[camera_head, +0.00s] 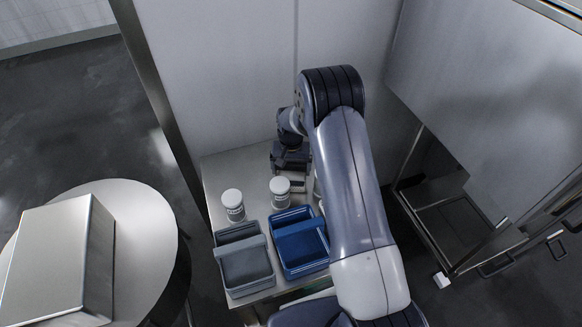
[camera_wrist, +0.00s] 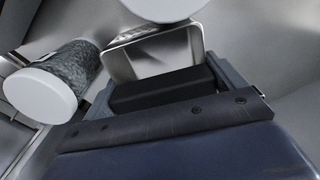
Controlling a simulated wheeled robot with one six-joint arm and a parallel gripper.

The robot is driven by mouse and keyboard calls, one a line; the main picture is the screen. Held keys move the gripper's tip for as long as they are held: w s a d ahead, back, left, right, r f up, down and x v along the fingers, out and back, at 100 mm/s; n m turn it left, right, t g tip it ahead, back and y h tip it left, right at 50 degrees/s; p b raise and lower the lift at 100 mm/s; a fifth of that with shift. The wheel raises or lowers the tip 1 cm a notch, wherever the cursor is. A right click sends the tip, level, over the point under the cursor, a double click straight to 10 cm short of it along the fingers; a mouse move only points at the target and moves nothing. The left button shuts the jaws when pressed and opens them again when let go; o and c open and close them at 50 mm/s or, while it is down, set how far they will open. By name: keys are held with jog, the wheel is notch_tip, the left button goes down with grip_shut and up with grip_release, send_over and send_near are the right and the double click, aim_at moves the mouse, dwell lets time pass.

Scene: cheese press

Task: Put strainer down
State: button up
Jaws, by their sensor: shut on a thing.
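My gripper (camera_head: 290,160) is low over the back of the small metal table, partly covered by my arm in the head view. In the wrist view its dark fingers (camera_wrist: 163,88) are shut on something. A shiny metal, open box-like piece (camera_wrist: 155,52) shows right beyond the fingers; it looks like the strainer, held by the gripper. Its full shape is hidden, and I cannot tell whether it touches the table. In the head view the strainer cannot be made out clearly.
Two white-lidded jars (camera_head: 233,204) (camera_head: 280,191) stand in front of my gripper. A grey basket (camera_head: 243,264) and a blue basket (camera_head: 299,243) sit at the table's front. A wall closes the back. A round table (camera_head: 150,215) with a metal box (camera_head: 60,255) is at left.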

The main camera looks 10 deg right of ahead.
jog(key=o, duration=0.8)
